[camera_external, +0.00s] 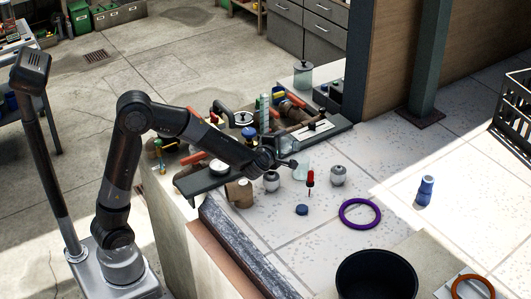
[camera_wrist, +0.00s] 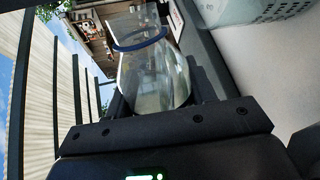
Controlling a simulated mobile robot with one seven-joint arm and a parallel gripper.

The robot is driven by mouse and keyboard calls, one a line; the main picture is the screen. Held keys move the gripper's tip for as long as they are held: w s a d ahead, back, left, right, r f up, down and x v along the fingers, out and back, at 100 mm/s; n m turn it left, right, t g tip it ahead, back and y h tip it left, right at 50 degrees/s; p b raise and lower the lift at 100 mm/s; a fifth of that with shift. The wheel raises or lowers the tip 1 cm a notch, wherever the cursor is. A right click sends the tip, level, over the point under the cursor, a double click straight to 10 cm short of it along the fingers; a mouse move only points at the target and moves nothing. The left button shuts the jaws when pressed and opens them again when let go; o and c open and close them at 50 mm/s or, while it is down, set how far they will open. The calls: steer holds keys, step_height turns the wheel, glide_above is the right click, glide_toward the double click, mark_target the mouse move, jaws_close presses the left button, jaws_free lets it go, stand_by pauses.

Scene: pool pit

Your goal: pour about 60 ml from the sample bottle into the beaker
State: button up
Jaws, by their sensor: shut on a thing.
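My gripper (camera_external: 281,162) is shut on the clear sample bottle, low over the counter. In the wrist view the bottle (camera_wrist: 150,75) has a blue ring at its mouth and pale liquid inside. That view is rolled over, with roof at left and counter at right, so the bottle appears strongly tipped. The jaws (camera_wrist: 155,112) show behind its lower part. A pale, clear vessel, apparently the beaker (camera_external: 302,168), stands just right of my gripper. A large clear wall, probably the beaker (camera_wrist: 240,10), fills the wrist view's upper right. I cannot see a stream or the beaker's liquid level.
Two round metal-looking pots (camera_external: 338,175) and a red-topped dropper (camera_external: 310,181) stand close by. A blue cap (camera_external: 301,210) and purple ring (camera_external: 360,213) lie in front. A cluttered tool tray (camera_external: 262,125) is behind. A black bucket (camera_external: 376,276) stands at front; the right counter is mostly clear.

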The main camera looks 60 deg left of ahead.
steer(key=shift+r+m, duration=0.35)
steer(key=shift+m, duration=0.05)
stand_by(0.5)
steer(key=shift+s+a+r, duration=0.1)
steer(key=shift+s+a, duration=0.1)
steer(key=shift+a, duration=0.05)
stand_by(0.4)
steer(key=shift+r+m+p, duration=0.1)
steer(key=shift+m+p, duration=0.2)
steer(key=shift+p, duration=0.2)
steer(key=shift+m+g+y, duration=0.3)
steer(key=shift+m+y, duration=0.1)
stand_by(1.8)
steer(key=shift+a, duration=0.1)
steer(key=shift+s+f+n+h, duration=0.1)
steer(key=shift+f+n+h, duration=0.2)
steer(key=shift+n, duration=0.4)
steer(key=shift+f+n, duration=0.35)
steer(key=shift+n, duration=0.05)
steer(key=shift+s+a+r+n+t+h, duration=0.15)
steer(key=shift+a+r+n+t+h, duration=0.15)
steer(key=shift+n+t, duration=0.25)
steer(key=shift+d+r+n, duration=0.15)
steer(key=shift+n, duration=0.3)
